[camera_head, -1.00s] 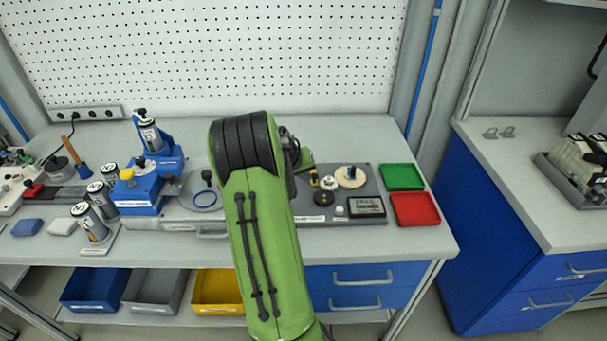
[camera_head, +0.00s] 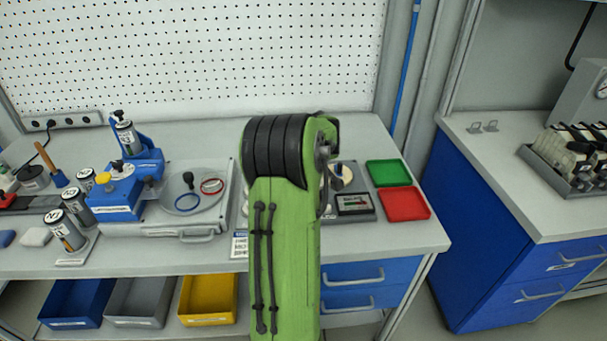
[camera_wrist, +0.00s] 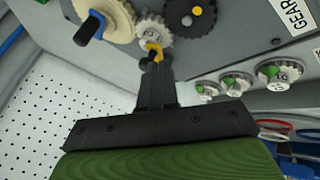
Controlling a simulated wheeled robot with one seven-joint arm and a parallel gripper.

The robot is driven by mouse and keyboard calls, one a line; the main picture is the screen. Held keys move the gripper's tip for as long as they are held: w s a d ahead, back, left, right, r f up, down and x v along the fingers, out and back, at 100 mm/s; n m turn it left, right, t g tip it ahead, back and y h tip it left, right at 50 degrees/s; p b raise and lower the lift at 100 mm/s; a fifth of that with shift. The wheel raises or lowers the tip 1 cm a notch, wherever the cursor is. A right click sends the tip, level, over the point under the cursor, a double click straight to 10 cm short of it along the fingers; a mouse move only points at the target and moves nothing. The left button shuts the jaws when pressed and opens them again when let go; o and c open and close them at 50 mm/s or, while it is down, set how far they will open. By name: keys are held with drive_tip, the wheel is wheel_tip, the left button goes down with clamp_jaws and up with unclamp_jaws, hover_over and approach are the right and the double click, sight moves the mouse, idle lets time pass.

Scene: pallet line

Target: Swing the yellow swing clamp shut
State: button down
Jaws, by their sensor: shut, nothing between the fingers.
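A small yellow piece (camera_wrist: 154,48), which looks like the swing clamp, shows in the wrist view against a small silver gear (camera_wrist: 152,30). My gripper (camera_wrist: 153,62) is shut, with its black fingertips right at the yellow piece; I cannot tell whether they touch. The fingers hide part of the piece, so its swing angle is unclear. In the head view my arm hides the clamp and my fingers.
In the head view a small display (camera_head: 354,203), a green tray (camera_head: 388,173) and a red tray (camera_head: 404,204) are right of my arm. A blue fixture (camera_head: 120,190) stands left.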

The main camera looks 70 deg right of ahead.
drive_tip(key=shift+s+d+n, duration=0.2)
drive_tip(key=shift+n, duration=0.1)
drive_tip(key=shift+s+d, duration=0.2)
drive_tip(key=shift+d, duration=0.15)
idle(0.3)
